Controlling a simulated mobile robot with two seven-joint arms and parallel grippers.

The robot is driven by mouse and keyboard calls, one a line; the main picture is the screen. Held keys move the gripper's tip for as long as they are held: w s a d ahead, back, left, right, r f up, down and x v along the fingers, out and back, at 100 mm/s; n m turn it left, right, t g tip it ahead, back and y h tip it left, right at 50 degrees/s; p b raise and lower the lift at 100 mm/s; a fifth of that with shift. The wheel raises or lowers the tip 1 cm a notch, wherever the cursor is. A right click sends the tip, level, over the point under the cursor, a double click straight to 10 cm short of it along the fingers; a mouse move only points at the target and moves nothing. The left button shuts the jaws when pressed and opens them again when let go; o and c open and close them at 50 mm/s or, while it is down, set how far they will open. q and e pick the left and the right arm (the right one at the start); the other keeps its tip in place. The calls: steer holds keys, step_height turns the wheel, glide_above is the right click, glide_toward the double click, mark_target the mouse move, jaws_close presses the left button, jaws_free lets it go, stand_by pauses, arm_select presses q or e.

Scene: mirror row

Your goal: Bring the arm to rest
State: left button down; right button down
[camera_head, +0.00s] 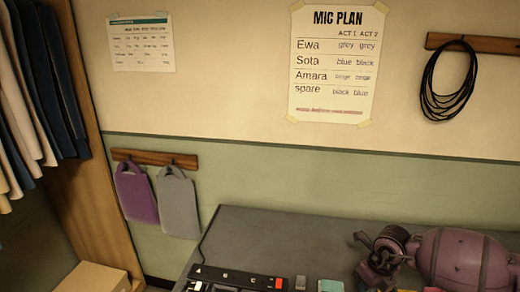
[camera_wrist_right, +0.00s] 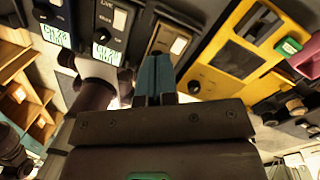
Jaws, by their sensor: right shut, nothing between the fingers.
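My right gripper (camera_wrist_right: 156,64) shows in the right wrist view, its two teal fingers pressed together with nothing between them. It is close to several dark boxes with small lit displays, and I cannot tell whether it touches any. In the head view, my purple right arm (camera_head: 463,262) reaches in at the lower right over the grey table (camera_head: 335,237); its gripper cannot be made out there. My left gripper is in neither view.
A black device (camera_head: 238,280) with coloured parts sits at the table's front. A yellow device (camera_wrist_right: 235,60) is right of the fingers in the wrist view. Purple (camera_head: 136,195) and grey (camera_head: 178,205) pouches and a black cable coil (camera_head: 428,85) hang on the wall. The table's back is clear.

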steer(key=w+a+r+m+t+y, duration=0.2)
steer(key=a+r+m+t+y, duration=0.45)
steer(key=a+r, duration=0.2)
steer(key=w+a+r+m+t+y, duration=0.2)
steer(key=a+r+m+t+y, duration=0.45)
steer(key=a, duration=0.25)
steer(key=s+d+f+m+h, duration=0.4)
steer(key=s+f+m, duration=0.1)
steer(key=m, duration=0.3)
steer(key=s+d+f+m+h, duration=0.4)
steer(key=s+d+f+m, duration=0.1)
steer(key=f+m, duration=0.2)
steer(key=s+d+f+m+h, duration=0.4)
steer(key=s+f+m+h, duration=0.1)
steer(key=m, duration=0.3)
steer(key=shift+s+d+f+m, duration=0.15)
steer(key=shift+f+m, duration=0.25)
steer(key=shift+f, duration=0.1)
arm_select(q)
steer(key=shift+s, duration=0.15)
arm_select(e)
steer(key=s+d+f+m+g+h, duration=0.1)
steer(key=s+f+m+g, duration=0.1)
steer(key=s+f, duration=0.4)
steer(key=s, duration=0.3)
steer(key=shift+s+d+h, duration=0.3)
steer(key=shift+s+d, duration=0.05)
steer(key=shift+d, duration=0.05)
